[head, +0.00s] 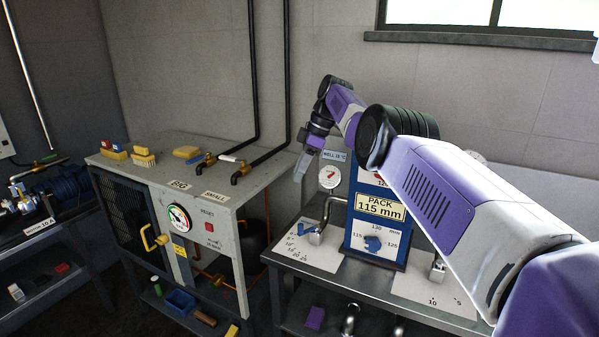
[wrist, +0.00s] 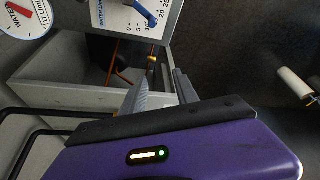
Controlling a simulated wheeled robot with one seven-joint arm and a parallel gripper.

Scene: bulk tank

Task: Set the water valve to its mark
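The water valve has a blue lever (head: 306,229) on a white scale plate (head: 312,251), on the table left of the blue panel. In the wrist view the lever (wrist: 146,12) shows at the top edge, its end by the plate's numbers; I cannot tell the exact reading or which spot is the mark. The round water gauge (wrist: 27,14) with a red pointer is at the top left; the gauge (head: 329,177) also shows in the head view. My gripper (head: 300,168) is above the plate, apart from the lever. Its fingers (wrist: 161,92) are spread and empty.
A blue panel (head: 349,217) with a "PACK 115 mm" sign and a knob (head: 373,243) stands right of the valve. Another scale plate (head: 420,283) is partly behind my arm. A grey cabinet (head: 214,175) with pipes and brushes stands to the left.

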